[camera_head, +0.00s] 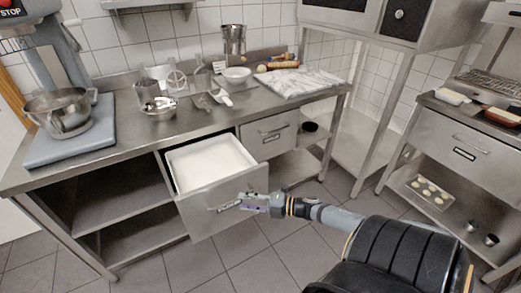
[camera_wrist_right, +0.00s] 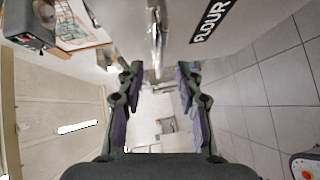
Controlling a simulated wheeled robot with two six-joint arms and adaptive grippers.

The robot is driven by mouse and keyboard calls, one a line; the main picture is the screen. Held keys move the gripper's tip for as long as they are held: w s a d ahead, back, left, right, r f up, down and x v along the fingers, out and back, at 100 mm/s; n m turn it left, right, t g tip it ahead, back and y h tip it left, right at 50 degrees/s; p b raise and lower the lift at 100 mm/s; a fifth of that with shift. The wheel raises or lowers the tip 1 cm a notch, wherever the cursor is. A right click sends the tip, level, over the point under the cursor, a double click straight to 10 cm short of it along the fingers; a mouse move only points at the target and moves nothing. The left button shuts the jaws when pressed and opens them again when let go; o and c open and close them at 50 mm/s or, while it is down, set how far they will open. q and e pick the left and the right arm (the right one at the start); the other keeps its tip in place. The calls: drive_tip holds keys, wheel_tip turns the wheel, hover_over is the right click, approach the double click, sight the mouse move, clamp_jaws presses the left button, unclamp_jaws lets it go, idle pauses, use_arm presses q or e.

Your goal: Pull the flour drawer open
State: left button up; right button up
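The flour drawer (camera_head: 205,208) under the steel worktop is pulled out, and its white inside shows from above. Its front carries a bar handle and a dark label. In the right wrist view the label on the drawer front (camera_wrist_right: 255,12) reads FLOUR, and the handle (camera_wrist_right: 154,40) runs up the middle. My right gripper (camera_head: 250,202) is at the drawer front, close to the handle. In the right wrist view its fingers (camera_wrist_right: 158,75) are apart, with the handle in line with the gap between them; I cannot tell whether they touch it. My left gripper is out of view.
A second drawer (camera_head: 268,134) to the right is shut. Open shelves lie left of the flour drawer. The tiled floor (camera_head: 220,262) in front is clear.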

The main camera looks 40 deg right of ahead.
drive_tip(key=v, duration=0.6)
drive_tip(key=shift+s+d, duration=0.2)
drive_tip(key=shift+s, duration=0.05)
drive_tip(key=shift+r, duration=0.1)
drive_tip(key=s+d+f+m+h, duration=0.1)
drive_tip(key=d+f+m+h, duration=0.4)
drive_tip(key=d+f, duration=0.2)
drive_tip(key=s+d+f+m+g+h+p, duration=0.1)
drive_tip(key=s+d+f+m+g+h, duration=0.15)
drive_tip(key=s+f+m, duration=0.5)
drive_tip(key=s+d+f+m+g+h+p, duration=0.1)
drive_tip(key=s+d+f+m+g+h, duration=0.2)
drive_tip(key=f, duration=0.8)
drive_tip(key=s+a+f+m+g, duration=0.3)
drive_tip(key=s+a+f, duration=0.5)
drive_tip(key=s+a, duration=0.2)
drive_tip(key=s+a+f+m+g+y+p, duration=0.1)
drive_tip(key=s+a+f+m+g, duration=0.3)
drive_tip(key=s+a+f, duration=0.3)
drive_tip(key=s+a, duration=0.3)
drive_tip(key=a, duration=0.3)
drive_tip(key=shift+f, duration=0.4)
